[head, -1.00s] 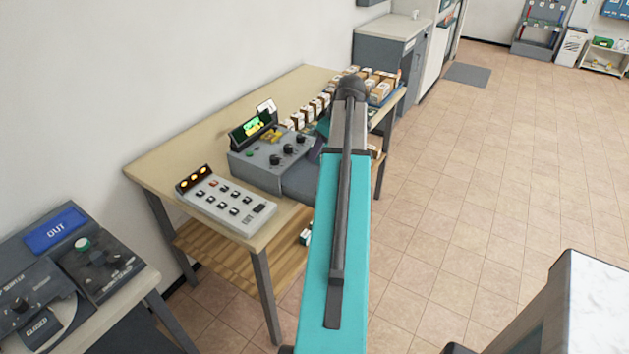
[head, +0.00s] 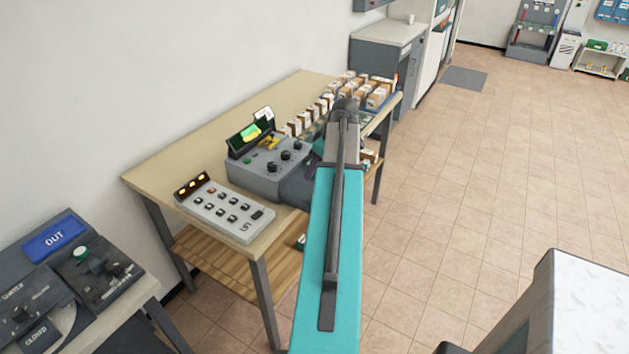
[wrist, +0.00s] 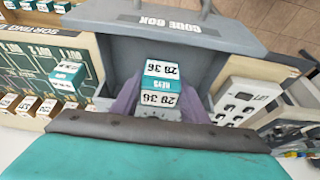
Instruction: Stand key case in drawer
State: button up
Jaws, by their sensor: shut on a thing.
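The key case (wrist: 160,82) is a white and teal block marked 2836 and KEYS, upside down in the wrist view. My gripper (wrist: 158,105) has purple fingers on both sides of the case and is shut on it. The grey drawer (wrist: 222,38), labelled CODE BOX, is open around the case. I cannot tell whether the case touches the drawer floor.
A grey control box (head: 265,165) with knobs and a small screen stands on the wooden table (head: 165,165). A light keypad panel (head: 226,208) lies beside it. A sorting board with several small cases (wrist: 55,80) is on the other side. The tiled floor (head: 460,210) is open.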

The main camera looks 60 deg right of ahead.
jog(key=shift+f, duration=0.85)
jog(key=shift+f, duration=0.15)
jog(key=shift+f+p, duration=0.6)
jog(key=shift+f, duration=1.1)
jog(key=shift+f, duration=0.2)
jog(key=o, duration=1.2)
jog(key=shift+r, duration=0.1)
jog(key=b+v, duration=0.2)
jog(key=v, duration=1)
jog(key=shift+r, duration=0.15)
